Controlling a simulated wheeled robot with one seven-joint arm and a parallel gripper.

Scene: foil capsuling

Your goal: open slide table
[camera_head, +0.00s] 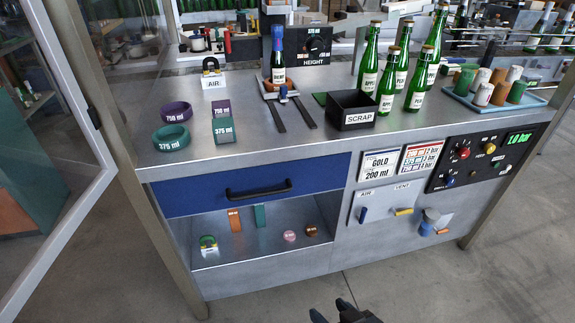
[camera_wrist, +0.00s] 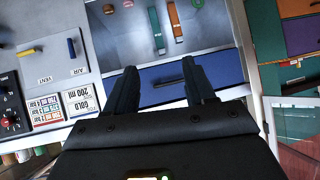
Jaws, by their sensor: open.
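A small carriage (camera_head: 283,94) with a blue knob sits on two dark rails (camera_head: 306,113) on the steel worktop, below the height gauge. I cannot tell for sure that this is the slide table. My gripper (camera_head: 340,308) is low in front of the bench, at the bottom edge of the head view, apart from the carriage. In the wrist view my gripper (camera_wrist: 160,78) has its fingers spread, with the blue drawer (camera_wrist: 150,76) showing between and beyond them. I see nothing held.
The blue drawer (camera_head: 185,191) with a black handle (camera_head: 258,190) looks shut above an open shelf (camera_head: 265,256). A black scrap bin (camera_head: 350,109), several green bottles and a blue cup tray (camera_head: 520,105) stand right. Size rings (camera_head: 171,138) lie left. A tilted door frame (camera_head: 80,120) borders the left side.

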